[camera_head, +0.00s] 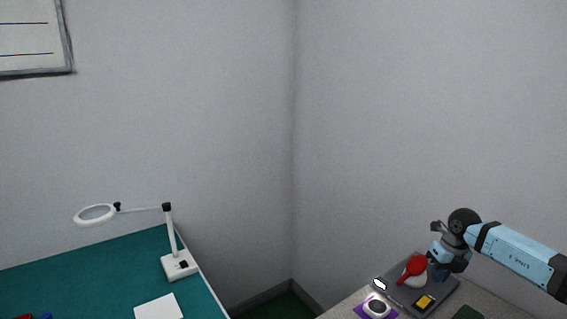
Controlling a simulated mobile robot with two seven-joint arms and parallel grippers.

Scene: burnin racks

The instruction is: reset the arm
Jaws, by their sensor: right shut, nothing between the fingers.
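My right arm (515,258) comes in from the right edge, light blue with black bands. My left gripper is not in view.
A green-topped table (90,270) at left carries a white magnifier lamp (179,265) and a white sheet (158,309). The right-hand table (490,299) also holds a round item on a purple pad (376,308). Grey walls meet behind; a floor gap (275,302) separates the tables.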

